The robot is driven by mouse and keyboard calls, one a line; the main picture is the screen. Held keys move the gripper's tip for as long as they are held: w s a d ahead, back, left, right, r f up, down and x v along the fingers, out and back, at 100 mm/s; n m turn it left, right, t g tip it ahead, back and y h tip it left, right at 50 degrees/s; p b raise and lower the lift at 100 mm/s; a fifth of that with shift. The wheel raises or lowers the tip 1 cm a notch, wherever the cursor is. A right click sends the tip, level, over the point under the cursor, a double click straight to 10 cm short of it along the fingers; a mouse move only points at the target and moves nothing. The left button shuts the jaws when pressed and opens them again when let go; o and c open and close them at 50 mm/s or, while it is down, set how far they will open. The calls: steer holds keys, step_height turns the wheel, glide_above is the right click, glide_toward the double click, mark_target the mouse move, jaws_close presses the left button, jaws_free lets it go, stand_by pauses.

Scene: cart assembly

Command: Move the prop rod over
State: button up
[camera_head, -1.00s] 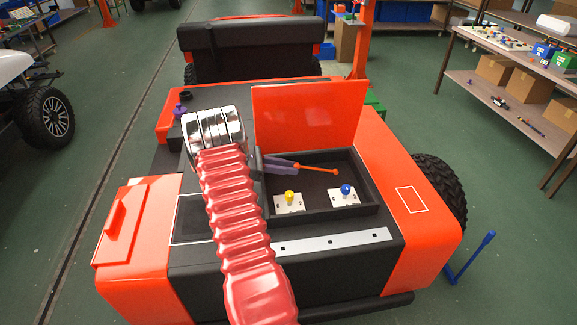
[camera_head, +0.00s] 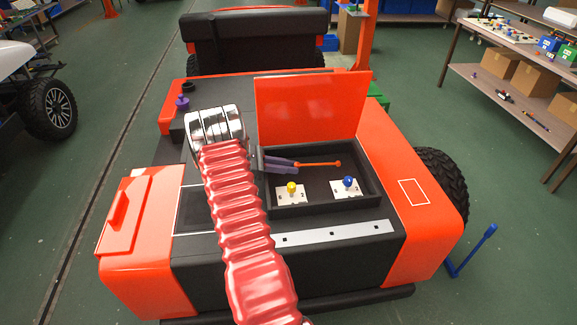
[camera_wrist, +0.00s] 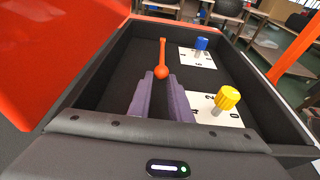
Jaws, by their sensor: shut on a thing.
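The prop rod (camera_head: 318,164) is a thin orange rod with a ball end, above the open black compartment in the cart. It also shows in the wrist view (camera_wrist: 162,55), pointing away from me. My gripper (camera_head: 290,164) has purple fingers, shut on the rod's near ball end; the fingers also show in the wrist view (camera_wrist: 163,88). The orange lid (camera_head: 312,110) stands raised behind the compartment. I cannot tell whether the rod's far end touches anything.
Inside the compartment (camera_head: 325,207) are a yellow knob (camera_head: 291,187) and a blue knob (camera_head: 348,182) on white plates. The compartment's walls surround the space below my gripper. A shelf with boxes stands at the right.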

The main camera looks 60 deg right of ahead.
steer(key=shift+w+f, duration=0.2)
steer(key=shift+o, duration=0.4)
steer(key=shift+s+a+f, duration=0.15)
steer(key=shift+a+f, duration=0.05)
steer(key=shift+f, duration=0.6)
steer(key=o, duration=0.8)
steer(key=shift+f, duration=0.1)
steer(key=shift+o, duration=0.2)
steer(key=shift+a, duration=0.1)
steer(key=v, duration=0.4)
steer(key=r+v, duration=0.1)
steer(key=v, duration=0.4)
steer(key=d+v, duration=0.1)
steer(key=v, duration=0.3)
steer(key=shift+w+a+r, duration=0.15)
steer(key=shift+w+r, duration=0.15)
steer(key=shift+w, duration=0.15)
steer(key=shift+w+a+r, duration=0.1)
steer(key=shift+r, duration=0.2)
steer(key=shift+r, duration=0.1)
